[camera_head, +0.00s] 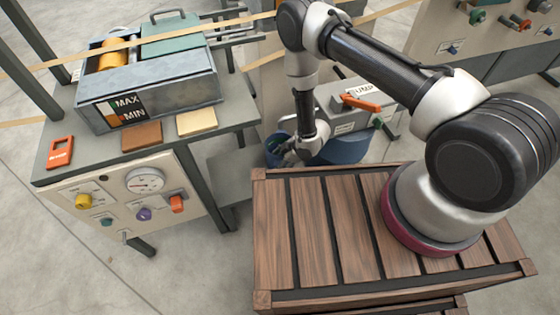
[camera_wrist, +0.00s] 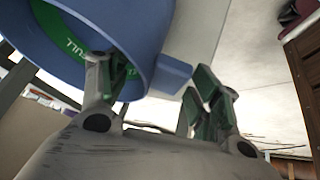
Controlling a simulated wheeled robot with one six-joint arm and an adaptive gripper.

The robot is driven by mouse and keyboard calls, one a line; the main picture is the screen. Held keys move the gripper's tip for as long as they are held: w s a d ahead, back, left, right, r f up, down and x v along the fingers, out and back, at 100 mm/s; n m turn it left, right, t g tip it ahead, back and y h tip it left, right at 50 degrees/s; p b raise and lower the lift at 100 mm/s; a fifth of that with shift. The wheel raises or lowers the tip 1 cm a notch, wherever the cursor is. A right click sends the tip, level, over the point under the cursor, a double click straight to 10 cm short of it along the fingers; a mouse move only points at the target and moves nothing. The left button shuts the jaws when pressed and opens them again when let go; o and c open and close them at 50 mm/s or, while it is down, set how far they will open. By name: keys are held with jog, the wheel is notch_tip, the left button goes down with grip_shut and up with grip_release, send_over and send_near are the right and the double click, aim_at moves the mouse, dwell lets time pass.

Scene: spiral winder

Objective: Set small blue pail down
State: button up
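The small blue pail (camera_head: 272,156) shows in the head view beyond the crate's far left corner, partly hidden by my gripper (camera_head: 292,150). In the wrist view the pail (camera_wrist: 120,25) fills the upper left, its mouth facing the camera, with a green inner band lettered "FULL". A blue tab (camera_wrist: 175,74) sticks out from its side. My gripper (camera_wrist: 165,82) has its fingers spread: the left one reaches into the pail's mouth, the right one is outside beside the tab. Contact with the wall cannot be told. The pail's underside is hidden.
A slatted wooden crate (camera_head: 262,230) stands in front, beneath my arm. A larger blue tub (camera_head: 345,148) is just right of the pail. A grey bench (camera_head: 225,122) with a MAX/MIN tank (camera_head: 160,92) stands left. A machine panel with an orange handle (camera_head: 360,102) is behind.

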jog(key=shift+r, duration=0.2)
jog(key=v, duration=1.2)
jog(key=shift+a, duration=0.1)
jog(key=shift+s, duration=0.1)
